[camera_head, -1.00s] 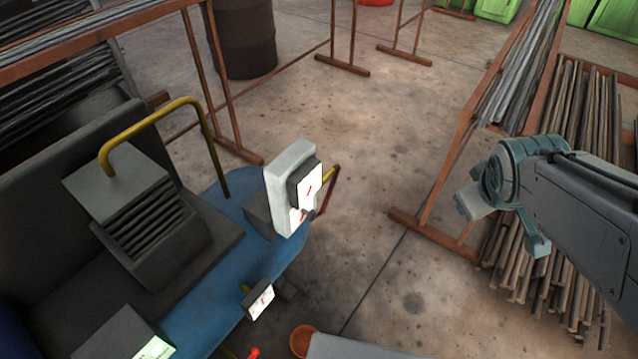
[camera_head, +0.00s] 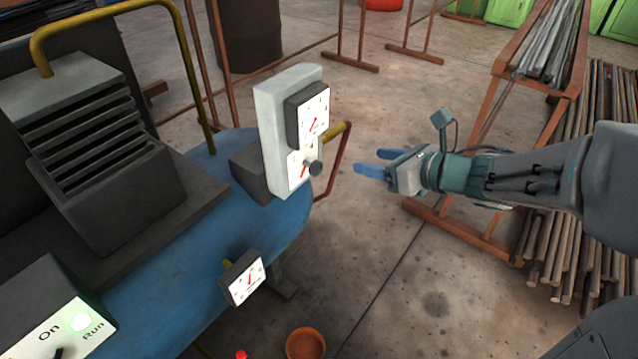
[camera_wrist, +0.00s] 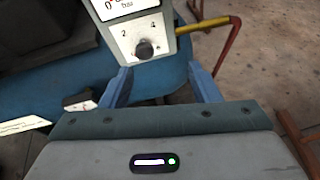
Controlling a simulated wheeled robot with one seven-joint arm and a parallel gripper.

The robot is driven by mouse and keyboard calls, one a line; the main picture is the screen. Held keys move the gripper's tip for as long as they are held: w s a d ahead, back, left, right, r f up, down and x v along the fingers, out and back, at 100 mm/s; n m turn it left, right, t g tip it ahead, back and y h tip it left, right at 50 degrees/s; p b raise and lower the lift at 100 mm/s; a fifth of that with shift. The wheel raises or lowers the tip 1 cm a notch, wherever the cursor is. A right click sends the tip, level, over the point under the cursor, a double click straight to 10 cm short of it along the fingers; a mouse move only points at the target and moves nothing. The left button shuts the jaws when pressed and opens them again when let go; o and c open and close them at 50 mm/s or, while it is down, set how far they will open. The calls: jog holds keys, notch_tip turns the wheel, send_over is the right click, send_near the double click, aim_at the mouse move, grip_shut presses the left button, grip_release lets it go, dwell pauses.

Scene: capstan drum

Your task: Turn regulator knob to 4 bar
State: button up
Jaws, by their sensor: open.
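The regulator knob (camera_head: 315,168) is a small dark round knob on the lower dial of a pale upright box (camera_head: 272,125). A gauge (camera_head: 313,117) with a red needle sits above it. In the wrist view the knob (camera_wrist: 146,49) is beyond my fingertips, with the marks 2 and 4 above it and "bar" on the gauge at the top. My gripper (camera_head: 362,162) points left toward the box from its right, apart from the knob. Its blue fingers (camera_wrist: 165,82) are spread and empty.
The box stands on a blue tank (camera_head: 185,265). A yellow pipe (camera_head: 334,132) with a red handle (camera_head: 338,165) lies close beside the box. A second gauge (camera_head: 246,279) and an On/Run panel (camera_head: 50,335) are lower left. Racks of rods (camera_head: 590,150) stand at the right.

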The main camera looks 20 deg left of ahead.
aim_at(319, 168)
jog(key=w+a+f+n+b, duration=0.1)
jog(key=a+f, duration=0.1)
jog(key=a, duration=0.2)
jog(key=w+a+f+g+b, duration=0.1)
jog(key=a+f+b, duration=0.1)
jog(key=a, duration=0.2)
jog(key=a+f+n+b, duration=0.1)
jog(key=a+f, duration=0.2)
jog(key=a, duration=0.1)
jog(key=shift+w+n+g+y, duration=0.3)
jog(key=shift+w, duration=0.1)
jog(key=shift+w+a+f, duration=0.1)
jog(key=shift+w+a, duration=0.15)
jog(key=shift+a, duration=0.25)
jog(key=c, duration=1)
